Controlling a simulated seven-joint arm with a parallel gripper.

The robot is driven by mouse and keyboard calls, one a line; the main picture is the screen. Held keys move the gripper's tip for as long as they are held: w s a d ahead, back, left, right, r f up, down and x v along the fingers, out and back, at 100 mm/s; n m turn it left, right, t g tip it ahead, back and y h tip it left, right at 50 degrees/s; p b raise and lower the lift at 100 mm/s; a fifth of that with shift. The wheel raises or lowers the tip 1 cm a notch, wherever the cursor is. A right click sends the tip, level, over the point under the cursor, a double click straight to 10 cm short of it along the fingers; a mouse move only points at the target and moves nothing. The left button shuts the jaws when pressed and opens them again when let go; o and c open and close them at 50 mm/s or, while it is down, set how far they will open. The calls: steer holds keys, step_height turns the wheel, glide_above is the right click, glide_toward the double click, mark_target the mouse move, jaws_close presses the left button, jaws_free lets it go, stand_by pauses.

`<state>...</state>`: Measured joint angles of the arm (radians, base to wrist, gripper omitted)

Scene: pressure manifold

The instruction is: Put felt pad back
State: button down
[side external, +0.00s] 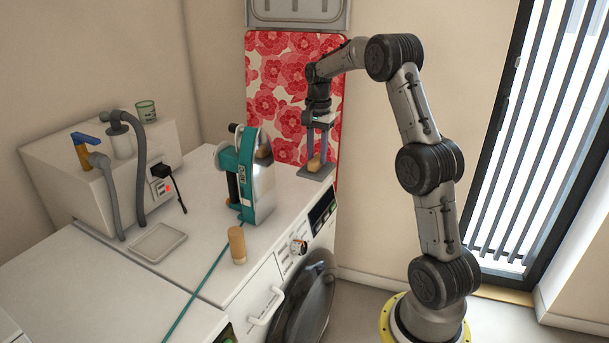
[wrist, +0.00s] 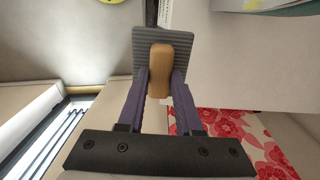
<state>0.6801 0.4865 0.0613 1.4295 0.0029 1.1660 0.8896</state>
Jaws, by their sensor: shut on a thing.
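A tan rounded block (wrist: 160,68) stands on a dark grey, ribbed square pad (wrist: 144,40) in the wrist view; this looks like the felt pad with its grip. My gripper (wrist: 161,84) is shut on the tan block, one purple-grey finger on each side. In the side view my gripper (side external: 317,155) points down at the far right corner of the white machine top, with the grey pad (side external: 309,172) under its fingers. I cannot tell whether the pad touches the top or is just above it.
A teal upright device (side external: 247,175) stands left of my gripper. A tan cylinder (side external: 237,246) stands near the front edge, by a teal cord. A shallow tray (side external: 158,243) and a white box with hoses (side external: 70,180) are farther left. A red floral panel (side external: 275,90) is behind.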

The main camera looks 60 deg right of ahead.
steer(key=w+d+f, duration=0.1)
steer(key=w+f, duration=0.1)
steer(key=w+d+f, duration=0.2)
steer(key=f, duration=0.1)
steer(key=w+d+f, duration=0.2)
steer(key=shift+w+d+f, duration=0.2)
steer(key=shift+w+f, duration=0.2)
steer(key=shift+f, duration=1.4)
steer(key=c, duration=0.6)
jaws_free()
steer(key=shift+f, duration=0.1)
